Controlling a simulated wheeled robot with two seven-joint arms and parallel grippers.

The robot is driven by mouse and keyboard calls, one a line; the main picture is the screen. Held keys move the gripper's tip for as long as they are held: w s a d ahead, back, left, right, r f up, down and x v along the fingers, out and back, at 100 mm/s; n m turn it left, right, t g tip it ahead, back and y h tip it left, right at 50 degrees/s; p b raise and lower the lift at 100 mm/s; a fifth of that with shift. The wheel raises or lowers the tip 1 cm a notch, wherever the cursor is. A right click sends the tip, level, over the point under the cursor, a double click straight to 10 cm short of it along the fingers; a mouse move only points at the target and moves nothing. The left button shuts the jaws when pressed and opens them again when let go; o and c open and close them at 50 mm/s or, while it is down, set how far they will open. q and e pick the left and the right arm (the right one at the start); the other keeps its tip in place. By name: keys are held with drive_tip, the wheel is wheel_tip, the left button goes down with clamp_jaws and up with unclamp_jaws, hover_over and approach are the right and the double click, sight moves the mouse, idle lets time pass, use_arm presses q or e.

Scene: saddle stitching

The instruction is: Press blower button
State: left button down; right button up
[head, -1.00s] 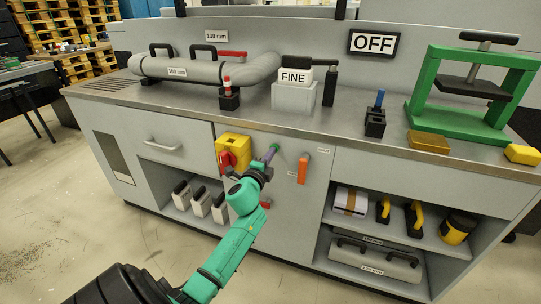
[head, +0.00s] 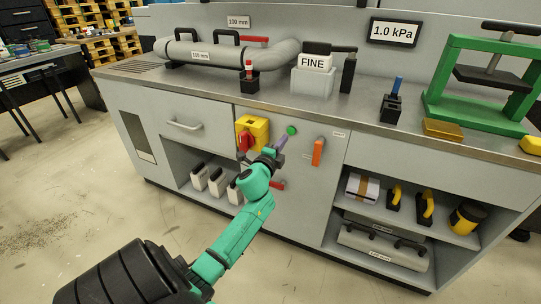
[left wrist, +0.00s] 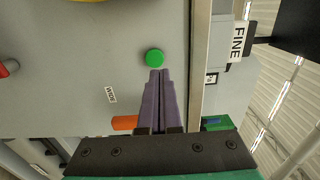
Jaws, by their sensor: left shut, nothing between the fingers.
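The green blower button (head: 292,131) is on the front panel of the grey bench, right of the yellow box with the red switch. It also shows in the left wrist view (left wrist: 154,57), just beyond my fingertips. My left gripper (head: 281,141) is shut and empty, its purple fingers pointing at the panel just left of and below the button. In the left wrist view the fingertips (left wrist: 160,72) are close to the button; whether they touch it I cannot tell. The display (head: 394,32) reads 1.0 kPa. My right gripper is not in view.
A yellow box with a red rotary switch (head: 246,140) is left of the button. An orange handle (head: 318,152) is to its right and a red lever (head: 278,184) below. A "FINE" box (head: 312,80) stands on the bench top.

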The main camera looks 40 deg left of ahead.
use_arm(q)
drive_tip(key=v, duration=0.8)
drive_tip(key=shift+f, duration=0.25)
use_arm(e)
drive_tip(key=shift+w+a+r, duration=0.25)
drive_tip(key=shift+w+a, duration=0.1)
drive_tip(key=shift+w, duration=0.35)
use_arm(q)
drive_tip(key=shift+a, duration=0.1)
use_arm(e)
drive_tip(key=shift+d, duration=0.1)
